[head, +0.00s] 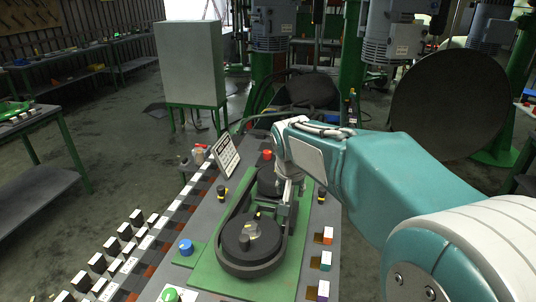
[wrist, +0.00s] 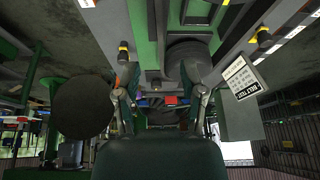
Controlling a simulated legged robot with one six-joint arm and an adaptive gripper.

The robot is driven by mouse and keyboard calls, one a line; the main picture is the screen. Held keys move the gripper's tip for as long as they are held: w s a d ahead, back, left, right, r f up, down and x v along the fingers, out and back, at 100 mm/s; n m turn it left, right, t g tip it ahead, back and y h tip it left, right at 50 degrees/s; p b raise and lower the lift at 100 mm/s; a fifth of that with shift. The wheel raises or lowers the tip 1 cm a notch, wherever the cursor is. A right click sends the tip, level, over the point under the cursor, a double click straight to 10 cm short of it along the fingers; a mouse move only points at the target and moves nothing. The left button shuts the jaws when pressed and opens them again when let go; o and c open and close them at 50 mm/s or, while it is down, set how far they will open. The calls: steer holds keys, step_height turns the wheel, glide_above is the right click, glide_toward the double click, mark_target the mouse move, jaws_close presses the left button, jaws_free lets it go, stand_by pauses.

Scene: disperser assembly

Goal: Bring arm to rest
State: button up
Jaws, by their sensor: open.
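My arm reaches in from the right of the head view, and its gripper (head: 289,192) is low over the far part of the green base plate (head: 207,272). In the wrist view, which looks upside down, the two fingers of my gripper (wrist: 160,95) stand wide apart with nothing held between them. A black belt drive with a large round pulley (head: 250,245) sits on the plate. A second dark pulley (head: 268,180) is partly hidden behind my gripper. I cannot tell whether the gripper touches anything.
A white printed sign (head: 226,157) stands left of the plate. A blue knob (head: 186,247) and a red knob (head: 267,155) are on the workbench. Several small blocks (head: 326,261) line its right edge. A grey cabinet (head: 191,65) and drill presses stand behind. Open floor lies left.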

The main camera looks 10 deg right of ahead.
steer(key=s+d+n+t+y, duration=0.1)
steer(key=s+n, duration=0.2)
steer(key=s, duration=2.2)
steer(key=shift+s+d+n, duration=0.15)
steer(key=shift+s+n, duration=0.1)
steer(key=shift+n, duration=0.05)
